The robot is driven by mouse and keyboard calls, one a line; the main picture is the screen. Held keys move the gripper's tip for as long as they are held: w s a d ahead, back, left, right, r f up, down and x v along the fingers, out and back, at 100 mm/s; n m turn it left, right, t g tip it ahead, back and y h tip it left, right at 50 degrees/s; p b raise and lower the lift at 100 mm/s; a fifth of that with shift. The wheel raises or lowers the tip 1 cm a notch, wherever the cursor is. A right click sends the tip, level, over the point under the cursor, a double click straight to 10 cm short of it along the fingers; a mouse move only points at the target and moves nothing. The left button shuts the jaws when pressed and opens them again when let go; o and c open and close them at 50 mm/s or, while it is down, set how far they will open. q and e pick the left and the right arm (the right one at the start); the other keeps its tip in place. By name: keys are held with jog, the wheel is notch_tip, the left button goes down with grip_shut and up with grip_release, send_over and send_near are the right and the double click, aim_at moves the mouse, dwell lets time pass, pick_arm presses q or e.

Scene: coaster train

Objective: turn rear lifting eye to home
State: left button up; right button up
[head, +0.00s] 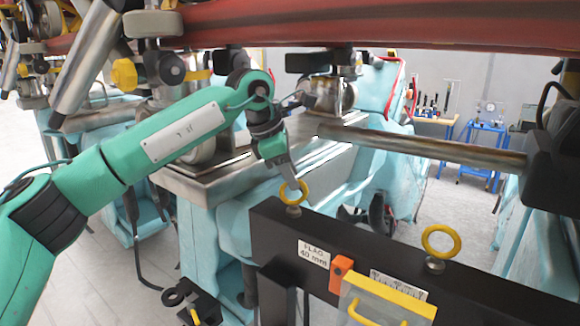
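Two yellow ring-shaped lifting eyes stand on top of a black beam (480,284). The farther lifting eye (304,188) is at the beam's left end, on a small metal base. The nearer lifting eye (457,243) is farther right, also on a metal base. My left gripper (293,178) comes down from above, its fingertips at the top of the farther eye. The fingers show almost edge-on, so I cannot tell whether they grip the ring. My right gripper is not in view.
A white label (313,254) reading "FLAG 40 mm", an orange clip (341,273) and a scale with a yellow handle (376,312) are on the beam's front. A metal bar (430,148) runs behind it. A red rail (380,22) crosses above.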

pick_arm(q)
grip_shut()
jog(key=shift+m, duration=0.5)
jog(key=shift+w+m+g, duration=0.1)
jog(key=shift+m+g, duration=0.3)
jog(key=shift+m, duration=0.2)
jog(key=m, duration=0.2)
jog(key=m+g, duration=0.1)
jog(key=shift+w+a+m+g+h, duration=0.1)
jog(key=shift+w+m+g+h, duration=0.05)
jog(key=shift+m+g+h, duration=0.2)
jog(key=shift+w+r+m+g, duration=0.1)
jog(key=shift+m+g, duration=0.45)
jog(key=shift+m, duration=0.8)
